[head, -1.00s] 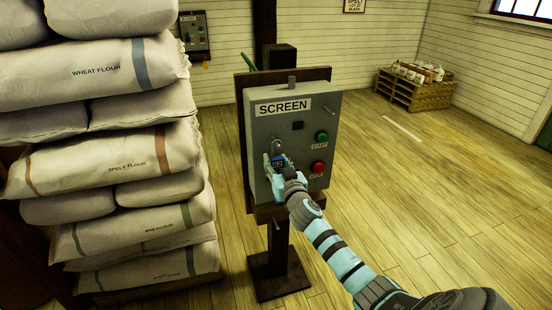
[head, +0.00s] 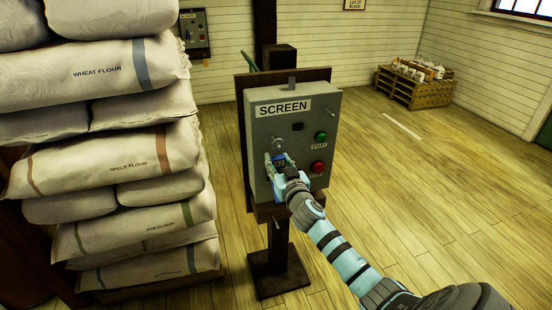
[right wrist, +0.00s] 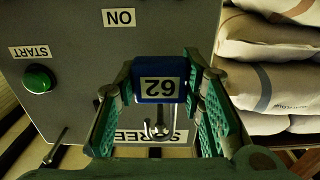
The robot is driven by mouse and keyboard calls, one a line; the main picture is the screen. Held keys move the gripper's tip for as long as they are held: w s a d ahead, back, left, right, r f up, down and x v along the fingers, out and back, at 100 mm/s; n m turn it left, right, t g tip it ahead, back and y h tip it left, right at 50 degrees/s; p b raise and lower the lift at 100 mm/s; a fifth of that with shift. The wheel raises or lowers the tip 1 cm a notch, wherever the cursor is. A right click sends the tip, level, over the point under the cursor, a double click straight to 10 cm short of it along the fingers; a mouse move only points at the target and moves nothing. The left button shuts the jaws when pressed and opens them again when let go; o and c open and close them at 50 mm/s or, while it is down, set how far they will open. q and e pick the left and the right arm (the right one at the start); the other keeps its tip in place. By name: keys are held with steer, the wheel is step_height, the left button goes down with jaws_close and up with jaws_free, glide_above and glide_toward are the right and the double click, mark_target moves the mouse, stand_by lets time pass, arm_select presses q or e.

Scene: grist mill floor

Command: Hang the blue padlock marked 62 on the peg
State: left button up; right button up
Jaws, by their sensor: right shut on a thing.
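The blue padlock marked 62 (right wrist: 160,84) is between the green finger pads of my right gripper (right wrist: 160,98), which is shut on it. The wrist view is upside down: the metal shackle (right wrist: 151,113) points toward the SCREEN label. In the head view the padlock (head: 280,161) is just below a round metal fitting (head: 278,144) on the grey box front; I cannot tell whether the shackle goes through it. My right gripper (head: 280,166) partly covers the padlock. A thin metal peg (head: 329,113) sticks out at the box's upper right; it also shows in the wrist view (right wrist: 56,146).
The grey SCREEN box (head: 262,130) has a green START button (head: 321,136) and a red button (head: 317,167) close to my gripper. A second small peg (head: 277,224) is under the box. Stacked flour sacks (head: 110,170) stand left.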

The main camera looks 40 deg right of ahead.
mark_target(279, 164)
steer(key=shift+v, duration=3.05)
arm_select(q)
steer(key=w+f+t+b, duration=0.1)
steer(key=w+f+b, duration=0.3)
steer(key=f+b, duration=1.4)
arm_select(e)
steer(key=s+a+f+b, duration=0.15)
steer(key=f+b, duration=0.25)
steer(key=f, duration=0.8)
steer(key=s+f+b, duration=0.2)
steer(key=f+b, duration=0.3)
steer(key=f, duration=0.7)
steer(key=s+f+b, duration=0.2)
steer(key=f+b, duration=0.2)
steer(key=f, duration=0.9)
arm_select(q)
steer(key=w+d+f+t+p, duration=0.1)
steer(key=w+d, duration=0.1)
steer(key=w, duration=0.9)
steer(key=shift+f, duration=0.3)
arm_select(e)
steer(key=w+d+r, duration=0.2)
steer(key=w, duration=0.5)
steer(key=shift+w+r, duration=0.3)
steer(key=shift+r, duration=0.05)
